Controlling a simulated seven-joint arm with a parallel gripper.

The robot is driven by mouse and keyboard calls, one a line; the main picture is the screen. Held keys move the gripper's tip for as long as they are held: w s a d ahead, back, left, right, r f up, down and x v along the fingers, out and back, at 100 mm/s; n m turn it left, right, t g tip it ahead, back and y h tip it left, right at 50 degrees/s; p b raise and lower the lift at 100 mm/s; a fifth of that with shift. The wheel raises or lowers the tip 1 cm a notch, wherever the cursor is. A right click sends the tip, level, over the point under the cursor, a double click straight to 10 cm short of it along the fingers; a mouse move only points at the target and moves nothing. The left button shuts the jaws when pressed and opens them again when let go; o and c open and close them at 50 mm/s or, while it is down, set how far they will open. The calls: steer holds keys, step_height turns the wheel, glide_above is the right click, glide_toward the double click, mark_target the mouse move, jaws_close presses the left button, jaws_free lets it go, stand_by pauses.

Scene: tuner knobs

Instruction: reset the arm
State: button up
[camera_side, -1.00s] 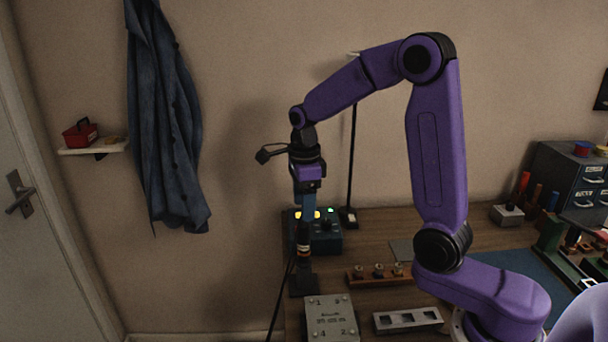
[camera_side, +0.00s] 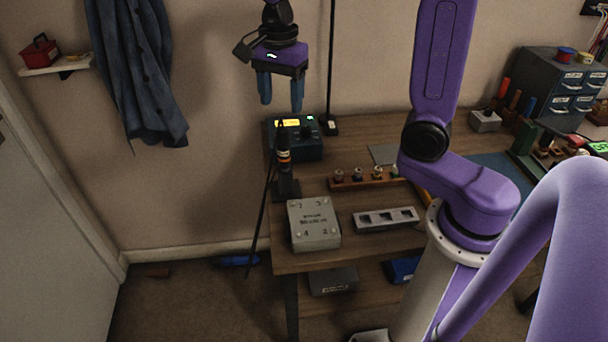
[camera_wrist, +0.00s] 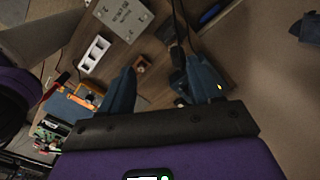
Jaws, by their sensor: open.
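My gripper (camera_side: 281,106) is open and empty in the side view. Its two blue fingers point down, above the left back of the workbench. In the wrist view its fingers (camera_wrist: 154,66) are spread apart with nothing held between them. A dark screwdriver-like tool with an orange band (camera_side: 284,156) stands upright in a black holder (camera_side: 287,189), below and apart from the fingers. A wooden rack (camera_side: 366,181) holds several small knobs to the right of it.
A grey box marked with numbers (camera_side: 314,224) and a slotted grey block (camera_side: 386,219) lie at the bench front. A blue device with a lit display (camera_side: 302,145) stands behind the tool, beside a black pole (camera_side: 331,70). Air around my gripper is free.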

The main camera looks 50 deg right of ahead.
steer(key=s+f+n, duration=0.2)
steer(key=s+n, duration=1)
steer(key=n, duration=0.2)
steer(key=s+f+n, duration=0.3)
steer(key=s+n, duration=0.9)
steer(key=n, duration=0.2)
steer(key=shift+s+a+f+n, duration=0.2)
steer(key=shift+a+f+n, duration=0.1)
steer(key=shift+a, duration=0.15)
